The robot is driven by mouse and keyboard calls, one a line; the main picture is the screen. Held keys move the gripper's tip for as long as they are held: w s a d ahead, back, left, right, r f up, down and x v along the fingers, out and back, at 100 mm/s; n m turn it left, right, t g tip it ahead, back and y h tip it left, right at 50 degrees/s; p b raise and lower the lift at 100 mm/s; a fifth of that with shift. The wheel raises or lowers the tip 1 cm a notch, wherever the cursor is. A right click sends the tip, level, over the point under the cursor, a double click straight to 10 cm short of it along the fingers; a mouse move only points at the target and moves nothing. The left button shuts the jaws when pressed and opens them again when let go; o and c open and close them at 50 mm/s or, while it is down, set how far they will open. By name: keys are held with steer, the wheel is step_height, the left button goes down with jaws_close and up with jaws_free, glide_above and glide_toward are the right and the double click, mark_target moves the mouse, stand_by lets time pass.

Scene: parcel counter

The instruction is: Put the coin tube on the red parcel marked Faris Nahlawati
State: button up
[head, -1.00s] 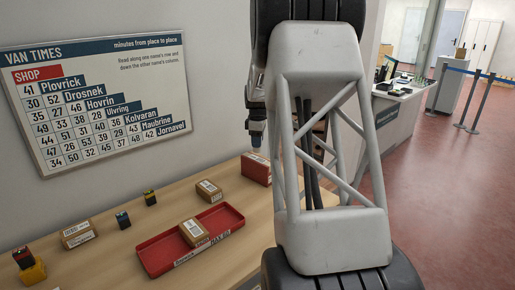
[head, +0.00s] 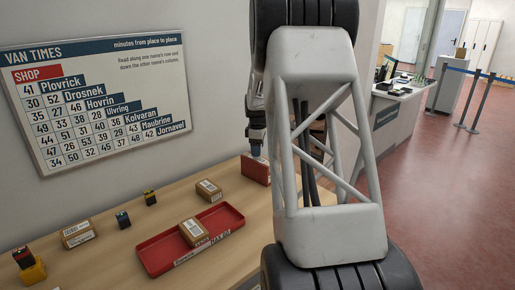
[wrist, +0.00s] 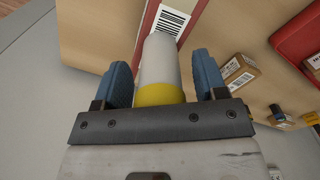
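My gripper (head: 256,149) is low over the red parcel (head: 257,170) at the back right of the counter in the head view. I cannot tell whether the tube touches the parcel. No name on the parcel is readable.
A red tray (head: 157,262) holding a brown parcel (head: 194,232) stands on the wooden counter (head: 112,262). Other brown parcels (head: 209,190) (head: 78,234) and small dark and yellow blocks (head: 123,219) stand around it. My arm hides the counter's right part.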

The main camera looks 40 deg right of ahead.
stand_by(0.3)
step_height(320, 180, up, 12)
steer(key=shift+r, duration=0.15)
stand_by(0.6)
stand_by(0.3)
steer(key=shift+a, duration=0.15)
stand_by(0.3)
